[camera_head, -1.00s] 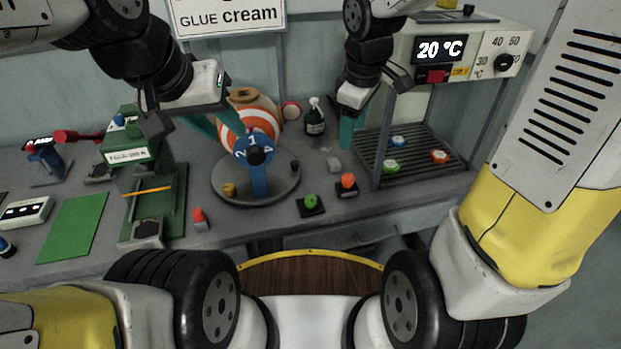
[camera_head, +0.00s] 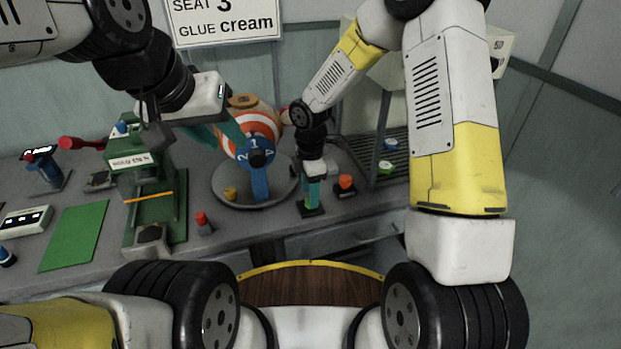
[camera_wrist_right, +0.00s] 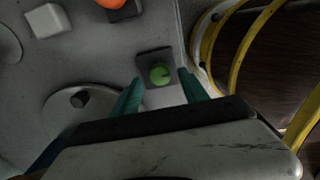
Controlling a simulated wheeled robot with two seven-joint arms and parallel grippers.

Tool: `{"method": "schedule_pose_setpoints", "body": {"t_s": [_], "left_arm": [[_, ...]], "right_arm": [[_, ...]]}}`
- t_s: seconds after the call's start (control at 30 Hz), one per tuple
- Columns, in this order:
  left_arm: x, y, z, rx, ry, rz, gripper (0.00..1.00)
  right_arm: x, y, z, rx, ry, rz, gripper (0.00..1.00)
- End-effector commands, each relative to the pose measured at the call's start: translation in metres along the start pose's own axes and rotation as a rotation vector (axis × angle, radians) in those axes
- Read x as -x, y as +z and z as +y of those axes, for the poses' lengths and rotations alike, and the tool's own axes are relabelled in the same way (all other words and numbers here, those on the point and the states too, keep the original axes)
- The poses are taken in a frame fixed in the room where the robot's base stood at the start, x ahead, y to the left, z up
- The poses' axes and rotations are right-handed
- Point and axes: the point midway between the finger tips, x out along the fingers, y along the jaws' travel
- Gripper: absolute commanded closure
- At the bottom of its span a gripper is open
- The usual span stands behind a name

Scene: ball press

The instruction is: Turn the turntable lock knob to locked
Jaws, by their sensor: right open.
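A round green knob with a dark mark on its top sits on a dark square base (camera_wrist_right: 150,56). The knob shows in the right wrist view (camera_wrist_right: 160,75), between the fingertips of my open right gripper (camera_wrist_right: 160,90). In the head view my right gripper (camera_head: 313,185) points down over the knob and mostly hides it. I cannot tell whether the fingers touch it. The grey round turntable (camera_head: 225,192) is to its left, bearing a blue numbered clamp (camera_head: 260,180) and an orange-and-white ball (camera_head: 235,120). My left gripper (camera_head: 225,132) is by the ball; its grip is unclear.
An orange button (camera_head: 346,182) on a dark base stands close right of my right gripper. A red-topped piece (camera_head: 202,220) stands before the turntable. A green press (camera_head: 150,190) is at the left, and a slatted rack (camera_head: 360,150) at the right, partly behind my right arm.

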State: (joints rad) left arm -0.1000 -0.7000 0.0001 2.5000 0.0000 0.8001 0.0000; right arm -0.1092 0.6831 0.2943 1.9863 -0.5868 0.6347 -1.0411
Motion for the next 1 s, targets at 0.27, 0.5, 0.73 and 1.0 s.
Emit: {"method": "schedule_pose_setpoints", "body": {"t_s": [0.27,0.5,0.73,1.0], "left_arm": [[0.000,0.000,0.000,0.000,0.000,0.000,0.64],[0.000,0.000,0.000,0.000,0.000,0.000,0.64],[0.000,0.000,0.000,0.000,0.000,0.000,0.64],[0.000,0.000,0.000,0.000,0.000,0.000,0.64]], "right_arm": [[-0.024,0.000,0.000,-0.001,0.000,0.000,0.48],[-0.024,0.000,0.000,-0.002,0.001,0.000,0.48],[-0.024,0.000,0.000,-0.002,0.001,0.000,0.93],[-0.024,0.000,0.000,-0.013,0.001,0.000,1.00]]}}
